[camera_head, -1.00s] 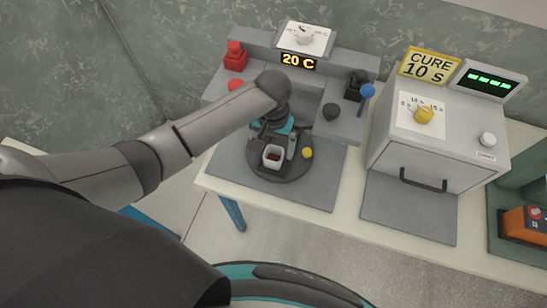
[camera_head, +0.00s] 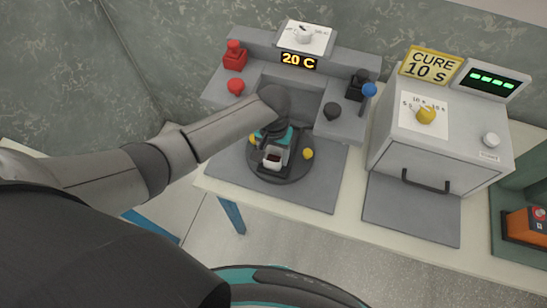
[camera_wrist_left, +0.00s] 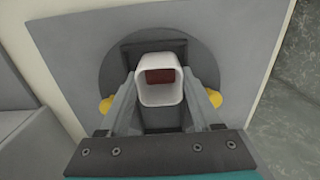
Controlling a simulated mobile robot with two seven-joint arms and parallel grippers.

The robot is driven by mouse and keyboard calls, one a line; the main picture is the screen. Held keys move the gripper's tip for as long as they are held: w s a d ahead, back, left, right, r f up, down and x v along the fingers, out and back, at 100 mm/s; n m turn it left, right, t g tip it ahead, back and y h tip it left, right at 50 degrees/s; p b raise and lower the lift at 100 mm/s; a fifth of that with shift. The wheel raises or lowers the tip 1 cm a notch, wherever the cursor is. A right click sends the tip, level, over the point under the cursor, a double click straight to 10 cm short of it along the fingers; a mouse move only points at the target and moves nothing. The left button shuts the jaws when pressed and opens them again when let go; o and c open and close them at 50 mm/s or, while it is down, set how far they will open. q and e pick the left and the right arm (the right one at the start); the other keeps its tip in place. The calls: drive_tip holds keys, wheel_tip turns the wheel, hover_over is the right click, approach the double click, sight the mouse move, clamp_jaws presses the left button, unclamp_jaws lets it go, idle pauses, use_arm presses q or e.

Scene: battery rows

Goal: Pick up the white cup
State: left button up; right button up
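The white cup (camera_head: 273,158) stands on a round dark grey plate (camera_head: 284,175) with something dark reddish inside. In the left wrist view the cup (camera_wrist_left: 160,99) is centred, its squarish rim facing the camera. My left gripper (camera_wrist_left: 161,80) has one finger along each side of the cup, and both fingertips look pressed to its walls. It also shows in the head view (camera_head: 273,152), reaching in from behind the cup. The cup's lower part is partly hidden. My right gripper is not in view.
A grey station with a 20 C display (camera_head: 298,61), red knob (camera_head: 236,86), black knob (camera_head: 332,111) and blue knob (camera_head: 369,90) surrounds the plate. Yellow knobs (camera_head: 308,154) flank the cup. A curing box (camera_head: 430,150) stands to the right.

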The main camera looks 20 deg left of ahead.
use_arm(q)
drive_tip(key=c, duration=0.9)
drive_tip(key=shift+o, duration=0.2)
drive_tip(key=shift+r, duration=0.1)
